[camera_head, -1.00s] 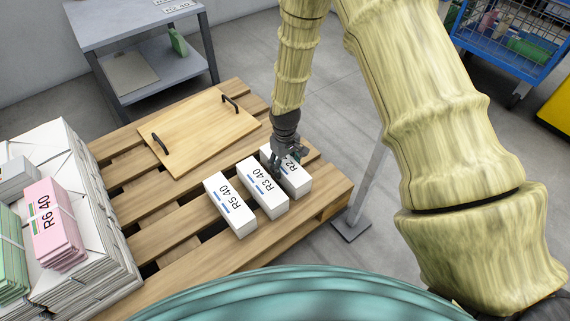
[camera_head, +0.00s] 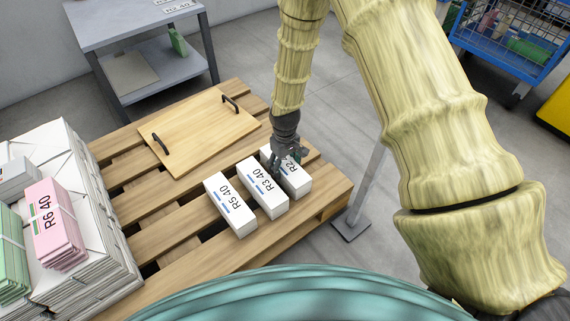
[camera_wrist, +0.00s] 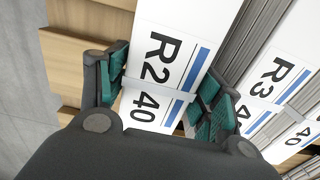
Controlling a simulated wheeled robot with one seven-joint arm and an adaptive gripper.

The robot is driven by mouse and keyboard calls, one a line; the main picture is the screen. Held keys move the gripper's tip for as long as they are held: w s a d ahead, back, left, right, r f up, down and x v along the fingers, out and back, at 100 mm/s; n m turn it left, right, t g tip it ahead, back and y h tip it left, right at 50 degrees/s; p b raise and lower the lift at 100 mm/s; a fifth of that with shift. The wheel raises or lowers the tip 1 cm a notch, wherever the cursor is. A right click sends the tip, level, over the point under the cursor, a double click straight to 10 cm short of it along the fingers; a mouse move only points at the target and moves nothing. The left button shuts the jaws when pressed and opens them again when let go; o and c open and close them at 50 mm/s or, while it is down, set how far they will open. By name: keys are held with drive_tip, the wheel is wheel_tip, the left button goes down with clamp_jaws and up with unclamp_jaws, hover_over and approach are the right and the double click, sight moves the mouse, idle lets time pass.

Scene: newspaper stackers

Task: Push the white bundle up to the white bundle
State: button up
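Three white bundles stand in a row on the wooden pallet (camera_head: 196,283): R5 40 (camera_head: 231,206), R3 40 (camera_head: 264,188) and R2 (camera_head: 297,182). The R2 bundle is the rightmost and farthest. The right finger is on the side facing the R3 bundle (camera_wrist: 290,75). A narrow gap shows between R2 and R3. The fingertips' lower ends are hidden.
A wooden board (camera_head: 200,128) with two black handles lies on the pallet's back. Stacked papers with a pink R6 40 bundle (camera_head: 56,225) and green bundles (camera_head: 10,255) stand at left. A grey shelf table (camera_head: 130,28) and blue cart (camera_head: 515,35) stand behind. Slats left of R5 are clear.

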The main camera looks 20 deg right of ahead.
sight(285, 163)
drive_tip(key=shift+o, duration=1.2)
wheel_tip(285, 163, up, 12)
drive_tip(key=shift+s, duration=0.1)
